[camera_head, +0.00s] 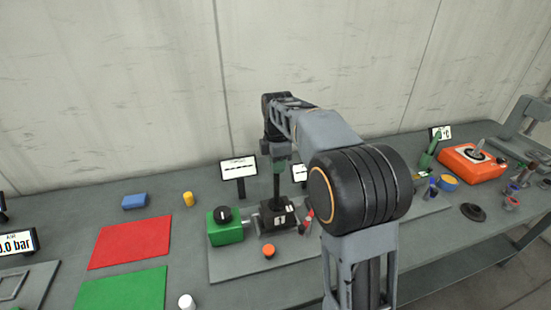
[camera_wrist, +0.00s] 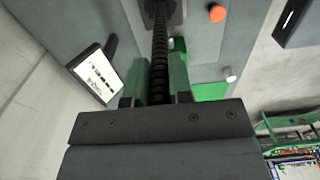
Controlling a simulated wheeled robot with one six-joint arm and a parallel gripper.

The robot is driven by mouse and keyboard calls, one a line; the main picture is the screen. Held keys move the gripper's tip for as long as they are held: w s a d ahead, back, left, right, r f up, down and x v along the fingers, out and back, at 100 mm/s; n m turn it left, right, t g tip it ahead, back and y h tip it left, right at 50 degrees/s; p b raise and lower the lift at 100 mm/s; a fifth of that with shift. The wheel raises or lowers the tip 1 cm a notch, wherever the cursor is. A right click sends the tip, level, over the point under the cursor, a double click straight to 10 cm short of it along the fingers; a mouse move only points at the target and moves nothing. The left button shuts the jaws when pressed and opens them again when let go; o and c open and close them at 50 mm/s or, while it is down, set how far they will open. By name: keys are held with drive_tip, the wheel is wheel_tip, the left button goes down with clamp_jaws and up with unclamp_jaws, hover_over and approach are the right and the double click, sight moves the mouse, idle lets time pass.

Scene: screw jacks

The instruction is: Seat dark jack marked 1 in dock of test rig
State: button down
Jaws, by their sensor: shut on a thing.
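A dark jack (camera_head: 278,215) with white markings on its block, too small to read, is upright over the grey plate of the test rig (camera_head: 232,268). Its threaded screw rises from the block and also shows in the wrist view (camera_wrist: 160,45). My gripper (camera_head: 279,165) points down above the block, its green fingers shut on the screw; the fingers also show in the wrist view (camera_wrist: 160,82). The green rig box (camera_head: 226,232) with a black knob stands left of the jack, a metal cylinder between them. I cannot tell whether the block touches the plate; the dock is hidden.
An orange button (camera_head: 268,251) is in front of the jack. A small display (camera_head: 239,168) stands behind it, with another partly hidden by my arm. Red-tipped items are close on its right. Red (camera_head: 131,242) and green (camera_head: 122,289) mats lie left.

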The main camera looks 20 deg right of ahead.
drive_tip(key=shift+a+f, duration=0.1)
drive_tip(key=shift+f, duration=0.75)
drive_tip(key=c, duration=1)
unclamp_jaws()
drive_tip(key=shift+s+f, duration=0.15)
drive_tip(key=shift+f, duration=0.05)
